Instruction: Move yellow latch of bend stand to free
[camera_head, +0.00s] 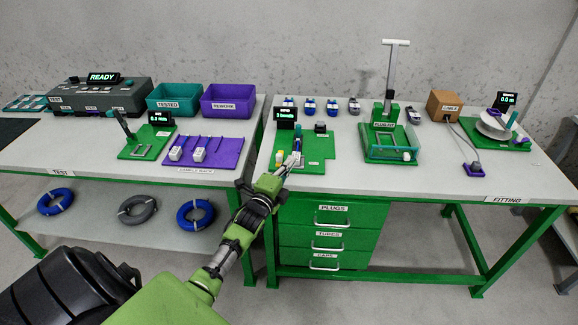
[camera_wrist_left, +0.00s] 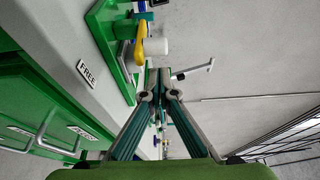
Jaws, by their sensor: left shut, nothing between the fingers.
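The bend stand (camera_head: 318,150) is a green plate with a small display, at the left front of the fitting table. Its yellow latch (camera_head: 280,157) stands near the plate's front left corner. In the left wrist view the latch (camera_wrist_left: 139,46) is a yellow lever beside a white cylinder, with a FREE label (camera_wrist_left: 88,74) on the table edge below it. My left gripper (camera_head: 287,166) is shut and empty, just in front of the stand and right beside the latch. In the left wrist view its fingertips (camera_wrist_left: 158,80) lie close to the latch; I cannot tell whether they touch it. My right gripper is out of view.
A green plug stand (camera_head: 390,155) with a tall lever is right of the bend stand. A purple sample rack (camera_head: 228,152) is on the left table, across a gap. Blue and grey plugs (camera_head: 331,106) line the back. Drawers (camera_head: 330,234) are below the table edge.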

